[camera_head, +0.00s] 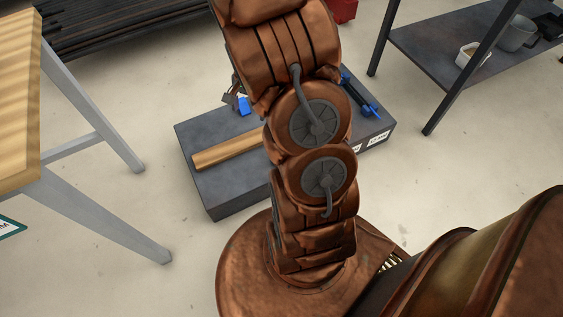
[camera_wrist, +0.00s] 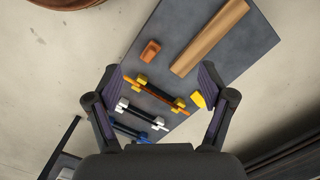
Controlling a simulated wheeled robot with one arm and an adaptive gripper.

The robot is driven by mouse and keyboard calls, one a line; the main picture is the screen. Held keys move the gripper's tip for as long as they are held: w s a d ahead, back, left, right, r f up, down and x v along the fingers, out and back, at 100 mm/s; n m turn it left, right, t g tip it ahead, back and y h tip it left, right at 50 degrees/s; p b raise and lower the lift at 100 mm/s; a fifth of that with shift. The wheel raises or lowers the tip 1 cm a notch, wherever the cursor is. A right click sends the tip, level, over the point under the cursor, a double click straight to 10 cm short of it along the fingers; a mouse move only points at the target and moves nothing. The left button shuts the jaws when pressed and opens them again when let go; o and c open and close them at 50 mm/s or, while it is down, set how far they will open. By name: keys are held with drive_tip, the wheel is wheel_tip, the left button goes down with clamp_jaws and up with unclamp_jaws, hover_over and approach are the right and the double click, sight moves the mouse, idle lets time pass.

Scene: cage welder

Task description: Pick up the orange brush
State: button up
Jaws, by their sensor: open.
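A small orange-brown block-like thing (camera_wrist: 150,52), probably the orange brush, lies on a dark grey slab (camera_wrist: 245,50) in the wrist view. Its bristles cannot be made out. My gripper (camera_wrist: 160,72) is open and empty above the slab. Its fingers stand wide apart at left and right, with the orange-brown thing between and slightly beyond the tips in the picture. In the head view, my arm covers the middle of the slab (camera_head: 225,198), and neither the orange-brown thing nor the gripper's fingertips can be made out.
A wooden bar (camera_wrist: 210,37) lies beside the orange-brown thing. An orange-and-yellow clamp-like tool (camera_wrist: 165,97), a yellow piece (camera_wrist: 198,100) and white and blue tools (camera_wrist: 130,131) lie nearby. A wooden-topped table (camera_head: 18,90) stands left, a dark shelf (camera_head: 430,50) right.

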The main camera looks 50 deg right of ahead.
drive_tip(key=d+f+m+b, duration=0.2)
drive_tip(key=d+f+b, duration=0.1)
drive_tip(key=f, duration=0.8)
drive_tip(key=d+f+m+b, duration=0.3)
drive_tip(key=d+f, duration=0.3)
drive_tip(key=f, duration=0.5)
drive_tip(key=d+f+m+b, duration=0.2)
drive_tip(key=d+f+b, duration=0.2)
drive_tip(key=f, duration=0.7)
drive_tip(key=shift+s+d+m+t+b, duration=0.1)
drive_tip(key=shift+d+m+t+b, duration=0.25)
drive_tip(key=shift+b, duration=0.3)
drive_tip(key=shift+d+f, duration=0.1)
drive_tip(key=shift+f, duration=0.55)
drive_tip(key=shift+a+f+b, duration=0.15)
drive_tip(key=shift+f+b, duration=0.55)
drive_tip(key=shift+f, duration=1)
drive_tip(key=shift+a+f+b, duration=0.1)
drive_tip(key=shift+f+b, duration=0.6)
drive_tip(key=shift+f, duration=1)
drive_tip(key=c, duration=1.3)
drive_tip(key=shift+c, duration=0.2)
